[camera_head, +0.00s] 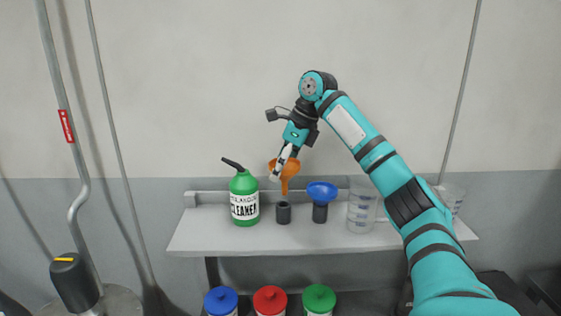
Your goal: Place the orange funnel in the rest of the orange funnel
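The orange funnel (290,170) is held up over the shelf by my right gripper (278,173), whose fingers are at the funnel's rim. The funnel's spout points down. A dark cylindrical rest (283,213) stands empty on the shelf, just below the spout, with a visible gap between them. To its right a blue funnel (322,190) sits in a similar dark rest (320,213). My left gripper is not in view.
A green cleaner bottle (244,197) stands left of the empty rest on the grey shelf (210,237). Clear measuring jugs (361,206) stand to the right. Blue, red and green lidded containers (270,300) are below the shelf. A hose hangs at left.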

